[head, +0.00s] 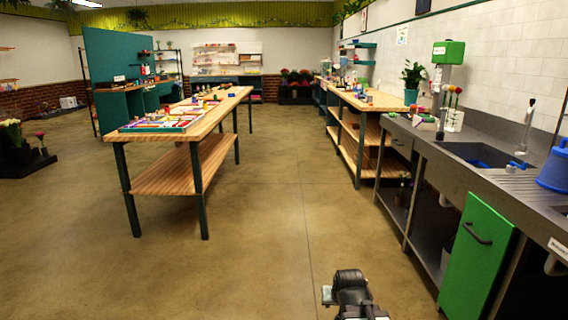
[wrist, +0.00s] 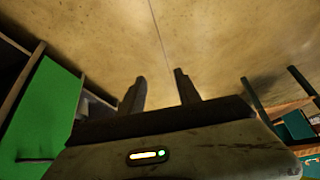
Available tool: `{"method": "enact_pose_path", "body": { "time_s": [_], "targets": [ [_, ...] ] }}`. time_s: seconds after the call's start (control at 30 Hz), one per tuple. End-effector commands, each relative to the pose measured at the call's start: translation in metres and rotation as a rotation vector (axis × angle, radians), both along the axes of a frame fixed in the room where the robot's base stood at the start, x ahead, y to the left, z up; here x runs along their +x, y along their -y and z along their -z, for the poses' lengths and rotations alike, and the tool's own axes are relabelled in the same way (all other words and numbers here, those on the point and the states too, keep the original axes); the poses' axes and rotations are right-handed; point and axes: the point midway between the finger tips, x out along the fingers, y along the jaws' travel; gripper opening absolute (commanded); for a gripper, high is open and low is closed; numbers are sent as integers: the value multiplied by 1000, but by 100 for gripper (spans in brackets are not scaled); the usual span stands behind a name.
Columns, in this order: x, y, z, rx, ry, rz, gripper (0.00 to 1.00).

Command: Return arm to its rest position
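My gripper (wrist: 162,90) shows in the wrist view with its two dark fingers apart and nothing between them. Bare floor lies beyond the fingertips. In the head view part of my arm shows at the bottom, right of the middle, low over the floor. The fingers cannot be made out there. The arm is apart from the benches and the sink counter.
A grey sink counter (head: 462,157) with an open green door (head: 478,256) stands at the right. A wooden table (head: 185,127) with colourful trays stands left of the middle. Another wooden bench (head: 372,101) stands at the back right. The floor (head: 270,235) between them is clear.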

Motion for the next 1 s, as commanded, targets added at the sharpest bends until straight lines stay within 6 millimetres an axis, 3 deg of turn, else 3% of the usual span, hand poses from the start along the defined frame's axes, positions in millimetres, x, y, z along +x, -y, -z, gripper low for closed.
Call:
{"method": "enact_pose_path", "body": {
  "time_s": [0.1, 0.3, 0.33, 0.67, 0.9, 1.0],
  "targets": [
    [-50, -2, 22, 7, -224, -15, 40],
    [-129, -3, 34, 14, -559, -60, 40],
    [-127, -2, 15, 12, -551, -63, 40],
    [-125, -2, -89, 12, -544, -61, 40],
    [-125, -3, -197, 12, -543, -61, 40],
    [-125, -3, -228, 12, -543, -61, 40]
  ]
}}
